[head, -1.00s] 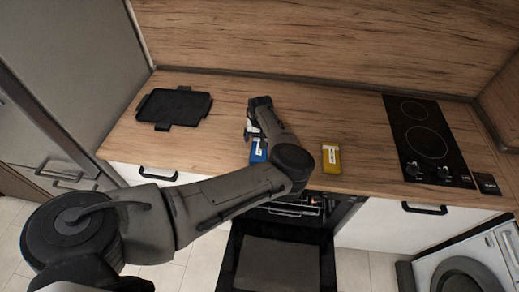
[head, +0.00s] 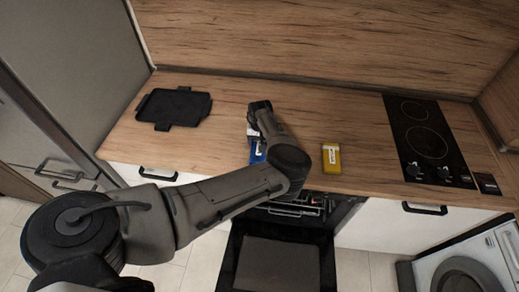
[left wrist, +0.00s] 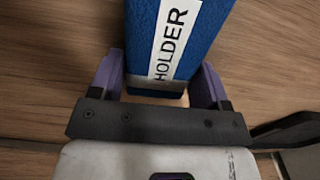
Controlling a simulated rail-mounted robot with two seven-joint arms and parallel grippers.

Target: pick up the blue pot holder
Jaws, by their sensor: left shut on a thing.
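The blue pot holder (head: 256,152) lies at the front of the wooden worktop, partly hidden behind my left arm in the head view. In the left wrist view the pot holder (left wrist: 186,38) is a blue block with a white label reading "HOLDER". My left gripper (left wrist: 160,84) has one purple finger on each side of it and is shut on it. In the head view the left gripper (head: 252,134) is mostly covered by my wrist. I cannot tell whether the pot holder is clear of the worktop. My right gripper is not in view.
A yellow labelled block (head: 331,159) lies to the right on the worktop (head: 220,100). A black tray (head: 174,106) is at the left and a black hob (head: 428,140) at the right. Below, the oven door (head: 276,262) hangs open.

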